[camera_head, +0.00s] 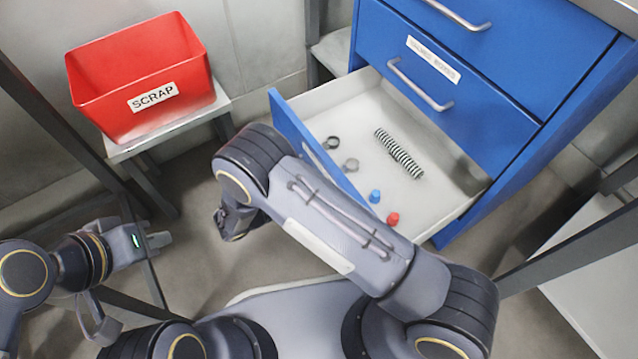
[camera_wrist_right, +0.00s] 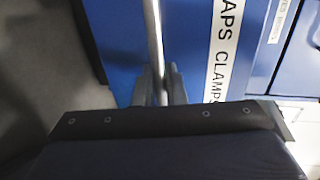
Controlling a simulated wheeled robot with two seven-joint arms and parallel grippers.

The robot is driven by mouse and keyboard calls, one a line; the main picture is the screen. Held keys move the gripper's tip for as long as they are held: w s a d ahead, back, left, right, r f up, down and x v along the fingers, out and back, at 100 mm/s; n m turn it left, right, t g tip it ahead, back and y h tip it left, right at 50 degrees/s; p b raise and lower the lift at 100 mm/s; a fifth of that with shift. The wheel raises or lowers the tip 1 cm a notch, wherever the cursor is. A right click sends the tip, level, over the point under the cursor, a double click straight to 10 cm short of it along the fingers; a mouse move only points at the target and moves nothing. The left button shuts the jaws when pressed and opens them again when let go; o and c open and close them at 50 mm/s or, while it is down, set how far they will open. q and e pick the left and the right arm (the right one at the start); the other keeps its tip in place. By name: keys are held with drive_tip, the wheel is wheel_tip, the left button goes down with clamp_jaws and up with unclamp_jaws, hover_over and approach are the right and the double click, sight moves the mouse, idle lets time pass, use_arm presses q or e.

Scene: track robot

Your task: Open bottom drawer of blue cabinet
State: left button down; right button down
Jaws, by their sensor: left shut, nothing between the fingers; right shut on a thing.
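The blue cabinet (camera_head: 570,95) stands at the right in the head view. Its bottom drawer (camera_head: 355,110) is pulled out, with its blue front (camera_head: 290,128) partly hidden by my right arm. In the right wrist view, my right gripper (camera_wrist_right: 160,88) is shut on the drawer's silver handle (camera_wrist_right: 153,35), beside a white label (camera_wrist_right: 225,50) reading "APS CLAMPS". The head view hides this grip behind my right arm. My left gripper (camera_head: 157,239) is shut and empty, low at the left in the head view, apart from the cabinet.
The drawer holds a striped spring (camera_head: 398,154), two rings, a blue piece (camera_head: 375,196) and a red piece (camera_head: 393,219). Closed drawers lie above it. A red SCRAP bin (camera_head: 140,75) stands on a small table (camera_head: 170,128) at the left. Floor shows between table and drawer.

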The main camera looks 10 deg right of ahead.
drive_tip(key=shift+a, duration=0.2)
drive_tip(key=c, duration=1.6)
unclamp_jaws()
drive_tip(key=shift+c, duration=0.2)
drive_tip(key=p+v, duration=0.1)
drive_tip(key=v, duration=0.7)
drive_tip(key=shift+p, duration=0.4)
drive_tip(key=shift+d+f, duration=0.1)
